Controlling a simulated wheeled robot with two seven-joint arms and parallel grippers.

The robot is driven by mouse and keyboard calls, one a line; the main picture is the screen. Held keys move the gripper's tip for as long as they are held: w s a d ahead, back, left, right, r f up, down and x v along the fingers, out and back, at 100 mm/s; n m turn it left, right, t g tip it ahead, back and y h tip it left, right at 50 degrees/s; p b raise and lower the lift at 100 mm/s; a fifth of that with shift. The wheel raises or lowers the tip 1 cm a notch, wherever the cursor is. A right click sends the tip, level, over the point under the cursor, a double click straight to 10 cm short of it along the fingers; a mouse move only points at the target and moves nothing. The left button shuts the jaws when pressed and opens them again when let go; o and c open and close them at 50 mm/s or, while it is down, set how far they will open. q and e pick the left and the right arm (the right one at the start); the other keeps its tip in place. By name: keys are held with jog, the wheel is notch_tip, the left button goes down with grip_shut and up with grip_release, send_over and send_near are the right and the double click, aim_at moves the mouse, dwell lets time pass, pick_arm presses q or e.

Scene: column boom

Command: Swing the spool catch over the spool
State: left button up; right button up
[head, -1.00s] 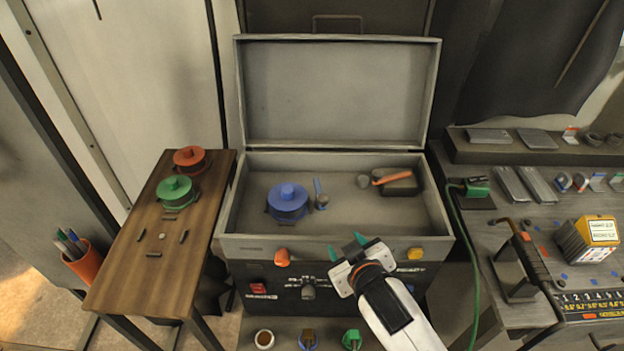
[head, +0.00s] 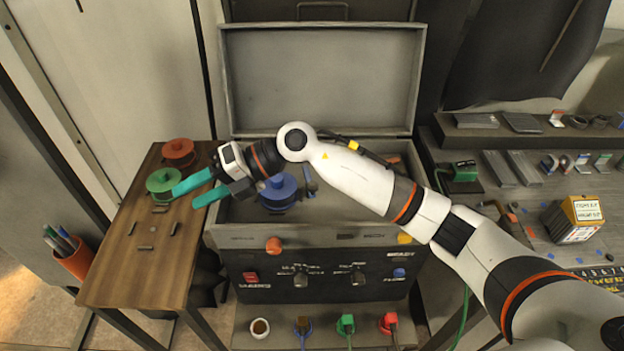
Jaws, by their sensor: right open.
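The blue spool (head: 280,192) sits in the left part of the open grey box, and my right arm and gripper pass just over its upper left. A small blue lever, which looks like the spool catch (head: 309,180), stands just right of the spool and is not over it. My right gripper (head: 183,197) is open and empty. Its teal fingers point left over the side table, near the green spool (head: 163,182); I cannot tell whether they touch it. My left gripper is not in view.
The wooden side table (head: 140,275) also bears a red spool (head: 179,151) and small dark pegs. An orange pen cup (head: 75,262) stands at its left. The raised lid (head: 320,80) is behind. My arm hides much of the box's right interior.

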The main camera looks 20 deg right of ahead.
jog(key=w+d+f+h, duration=0.3)
jog(key=w+d+h, duration=0.3)
jog(key=d, duration=0.4)
jog(key=m+h, duration=0.1)
jog(key=h, duration=0.7)
send_near(313, 183)
notch_tip(313, 183, down, 9)
jog(key=p, duration=0.3)
jog(key=shift+a+f, duration=0.15)
jog(key=shift+a, duration=0.05)
jog(key=shift+c, duration=0.6)
jog(key=c, duration=0.9)
